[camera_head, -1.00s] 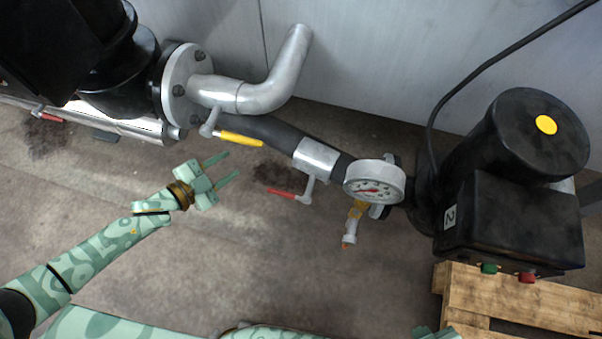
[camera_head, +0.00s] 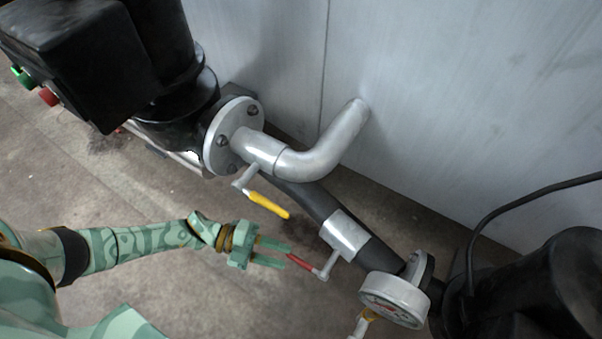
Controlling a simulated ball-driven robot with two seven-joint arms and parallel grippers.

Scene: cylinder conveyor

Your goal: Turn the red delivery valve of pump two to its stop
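The red valve handle (camera_head: 300,262) sticks out to the left from a grey metal valve body (camera_head: 344,234) on the dark hose. This line leads to the round gauge (camera_head: 394,299) beside the pump at the lower right (camera_head: 550,285). My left gripper (camera_head: 290,254) comes in from the left. Its two fingers are apart, with their tips at the free end of the red handle. I cannot tell whether they touch it or have it between them. My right gripper is out of view.
A yellow-handled valve (camera_head: 268,205) sits up and left, below a flanged silver elbow pipe (camera_head: 320,160). Another black pump with green and red buttons (camera_head: 85,55) stands at the upper left. A grey wall (camera_head: 450,90) closes the back.

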